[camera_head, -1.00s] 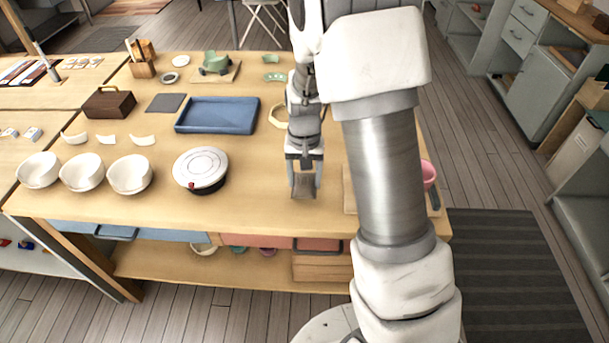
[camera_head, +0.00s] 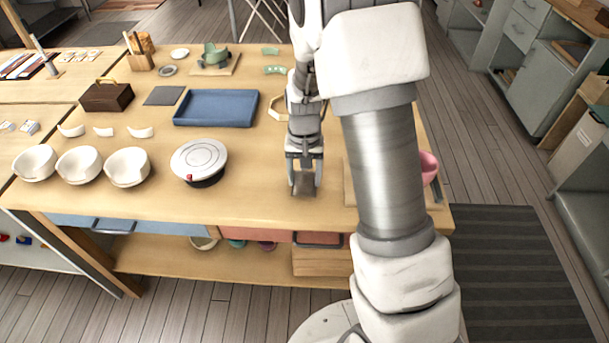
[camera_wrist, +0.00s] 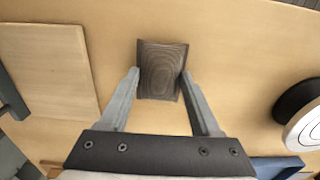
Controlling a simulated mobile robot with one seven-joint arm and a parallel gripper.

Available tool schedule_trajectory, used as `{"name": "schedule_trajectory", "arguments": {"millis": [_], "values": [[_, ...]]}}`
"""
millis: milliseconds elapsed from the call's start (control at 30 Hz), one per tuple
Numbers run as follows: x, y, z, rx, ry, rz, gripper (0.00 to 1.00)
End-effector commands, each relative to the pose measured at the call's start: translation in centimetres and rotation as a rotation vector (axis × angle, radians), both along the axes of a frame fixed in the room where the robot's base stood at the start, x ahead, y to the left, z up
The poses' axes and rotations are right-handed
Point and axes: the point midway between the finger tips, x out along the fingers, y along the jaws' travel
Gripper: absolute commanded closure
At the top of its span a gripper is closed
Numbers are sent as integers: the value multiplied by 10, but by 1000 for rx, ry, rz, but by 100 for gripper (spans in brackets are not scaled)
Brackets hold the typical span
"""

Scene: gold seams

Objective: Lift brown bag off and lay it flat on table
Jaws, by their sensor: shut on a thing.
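The brown bag (camera_wrist: 162,70) is a small dark brown rectangle with a wavy ring pattern. In the wrist view it sits between the two fingertips of my gripper (camera_wrist: 160,84), which is shut on it. In the head view the bag (camera_head: 304,184) is at the tips of my gripper (camera_head: 305,182), over the front part of the wooden table (camera_head: 255,205). I cannot tell whether the bag touches the table top.
A round white-topped turntable (camera_head: 199,159) stands to the left, with white bowls (camera_head: 127,168) beyond it. A blue tray (camera_head: 216,108) lies behind. To the right are a wooden board (camera_wrist: 45,70) and a pink bowl (camera_head: 428,167). The table around the bag is bare.

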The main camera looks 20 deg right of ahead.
Motion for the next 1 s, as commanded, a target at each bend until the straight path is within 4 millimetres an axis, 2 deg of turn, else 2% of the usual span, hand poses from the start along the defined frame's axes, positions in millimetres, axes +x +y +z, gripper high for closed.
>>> {"name": "schedule_trajectory", "arguments": {"millis": [800, 833, 1000], "values": [[0, 0, -8, 0, -1, 0, 100], [0, 0, -8, 0, -1, 0, 32], [0, 0, -8, 0, -1, 0, 1]]}}
